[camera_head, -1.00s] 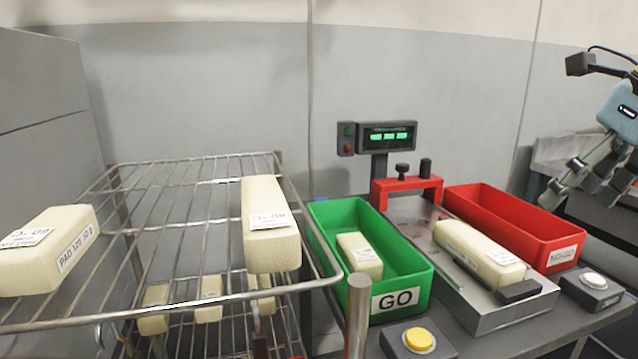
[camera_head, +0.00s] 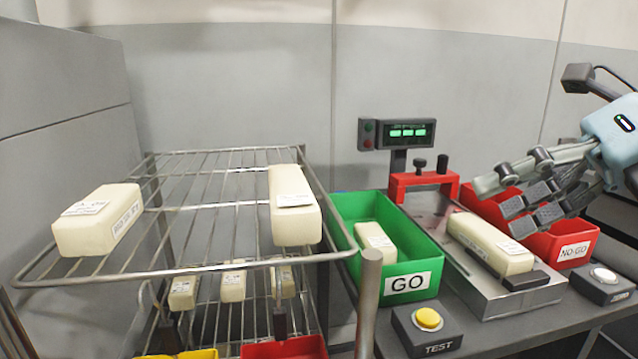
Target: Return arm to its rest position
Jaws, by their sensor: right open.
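My right gripper (camera_head: 507,194) comes in from the right, open and empty, its fingers pointing left. In the picture it lies over the red NO-GO bin (camera_head: 568,246) and hides part of it. A cream block with a label (camera_head: 490,241) lies on the metal test fixture (camera_head: 515,299) just below and left of the fingers, apart from them. My left gripper is not in view.
A green GO bin (camera_head: 411,262) holds one cream block (camera_head: 375,240). A wire rack (camera_head: 200,267) at left carries two blocks on top and several below. A yellow TEST button (camera_head: 428,318), a white button (camera_head: 603,275) and a lit display (camera_head: 410,133) surround the fixture.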

